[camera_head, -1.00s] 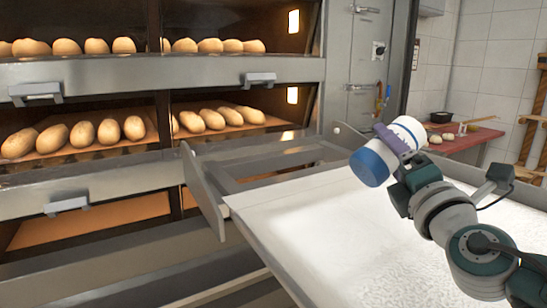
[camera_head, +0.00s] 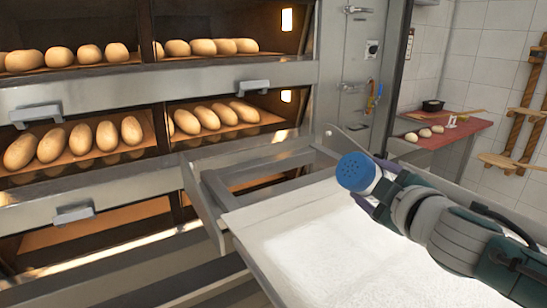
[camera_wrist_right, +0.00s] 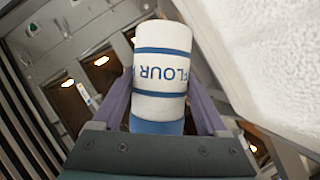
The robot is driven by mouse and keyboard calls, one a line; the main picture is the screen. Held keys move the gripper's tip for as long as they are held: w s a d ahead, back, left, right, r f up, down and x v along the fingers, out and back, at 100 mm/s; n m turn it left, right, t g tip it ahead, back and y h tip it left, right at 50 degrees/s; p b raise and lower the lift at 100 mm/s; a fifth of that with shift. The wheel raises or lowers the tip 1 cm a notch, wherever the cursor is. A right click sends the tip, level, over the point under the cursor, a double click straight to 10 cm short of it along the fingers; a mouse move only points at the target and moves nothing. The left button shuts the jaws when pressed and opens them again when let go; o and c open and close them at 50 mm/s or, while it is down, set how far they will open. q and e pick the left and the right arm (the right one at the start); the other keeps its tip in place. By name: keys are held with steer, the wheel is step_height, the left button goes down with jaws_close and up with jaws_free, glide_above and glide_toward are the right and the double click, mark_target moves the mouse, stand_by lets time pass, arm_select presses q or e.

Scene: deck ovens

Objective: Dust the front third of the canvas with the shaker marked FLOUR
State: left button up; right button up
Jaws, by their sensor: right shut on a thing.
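The shaker (camera_head: 358,173) is white with a blue cap full of small holes. In the head view it lies tipped over, its cap towards the camera and to the left. In the right wrist view the word FLOUR shows on its white band (camera_wrist_right: 160,72). My right gripper (camera_head: 378,190) is shut on the shaker's body, a finger on each side, and holds it above the pale canvas (camera_head: 320,245). The canvas carries a bright white powdery area with soft edges; its far and left margins look greyer. My right arm hides part of the canvas. My left gripper is out of view.
Deck ovens (camera_head: 150,85) with several loaves stand at the left. A grey metal side plate (camera_head: 203,205) rises beside the canvas's far left corner.

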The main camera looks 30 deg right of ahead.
mark_target(350, 168)
steer(key=a+r+m+y+p, duration=0.1)
steer(key=m+p, duration=0.1)
steer(key=p, duration=0.2)
steer(key=a+r+m+y+p, duration=0.2)
steer(key=m+p, duration=0.1)
steer(key=p, duration=0.2)
steer(key=shift+r+g, duration=0.1)
steer(key=shift+g, duration=0.3)
steer(key=shift+a+r+m+y+p, duration=0.25)
steer(key=shift+a+m+y+p, duration=0.25)
steer(key=shift+m+y+p, duration=0.3)
steer(key=shift+a+r+m+y+p, duration=0.1)
steer(key=shift+a+m+y+p, duration=0.15)
steer(key=shift+m+y+p, duration=0.05)
steer(key=shift+a, duration=0.1)
